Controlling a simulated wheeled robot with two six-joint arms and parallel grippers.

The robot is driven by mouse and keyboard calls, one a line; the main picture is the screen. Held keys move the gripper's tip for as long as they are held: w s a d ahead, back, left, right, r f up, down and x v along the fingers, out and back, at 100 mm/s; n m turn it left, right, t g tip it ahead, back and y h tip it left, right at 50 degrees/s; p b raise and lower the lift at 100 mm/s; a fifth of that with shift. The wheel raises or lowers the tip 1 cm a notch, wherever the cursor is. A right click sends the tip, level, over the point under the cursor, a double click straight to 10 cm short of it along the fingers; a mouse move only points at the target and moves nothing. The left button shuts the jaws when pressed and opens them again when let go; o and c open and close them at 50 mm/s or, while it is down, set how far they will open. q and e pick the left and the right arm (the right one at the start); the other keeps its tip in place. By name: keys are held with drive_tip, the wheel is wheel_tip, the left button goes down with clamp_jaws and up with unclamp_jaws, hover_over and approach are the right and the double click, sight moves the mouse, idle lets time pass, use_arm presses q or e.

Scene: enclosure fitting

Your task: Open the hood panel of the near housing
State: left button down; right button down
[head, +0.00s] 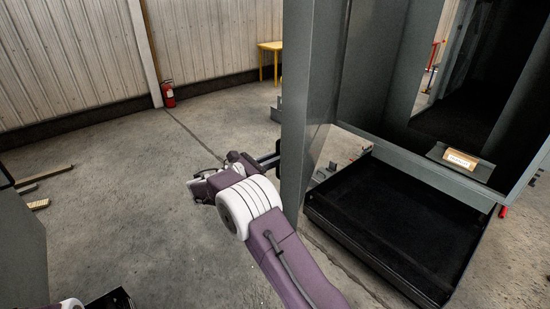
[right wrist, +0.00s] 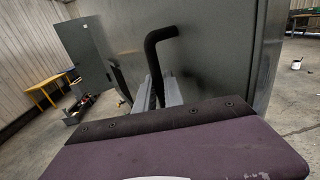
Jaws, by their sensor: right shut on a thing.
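The near housing (head: 430,165) is a tall grey metal enclosure at the right of the head view, with a dark interior showing. A grey panel (head: 308,90), seen nearly edge-on, stands upright at its left side and looks swung out. In the right wrist view the panel's broad grey face (right wrist: 215,55) fills the middle. A black bent handle (right wrist: 157,55) stands out from that face. My right gripper (head: 268,160) is at the panel's left face, its fingers (right wrist: 160,94) shut on the handle. A dark part of my left arm shows at the bottom left edge; its fingers are not clear.
A black shallow tray (head: 395,225) lies low under the housing. A small labelled plate (head: 460,158) sits on the housing's lower ledge. A yellow table (head: 270,48) and a red extinguisher (head: 168,94) stand at the back wall.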

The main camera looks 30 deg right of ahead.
drive_tip(key=shift+s+d+r, duration=0.1)
drive_tip(key=shift+s+r, duration=0.05)
drive_tip(key=c, duration=1.7)
unclamp_jaws()
drive_tip(key=shift+o, duration=1.2)
drive_tip(key=shift+d, duration=0.1)
drive_tip(key=shift+a+f, duration=0.25)
drive_tip(key=shift+a, duration=0.1)
drive_tip(key=s+a+b, duration=0.1)
drive_tip(key=a+b, duration=0.2)
drive_tip(key=a, duration=0.5)
drive_tip(key=shift+a, duration=0.15)
drive_tip(key=shift+r, duration=0.1)
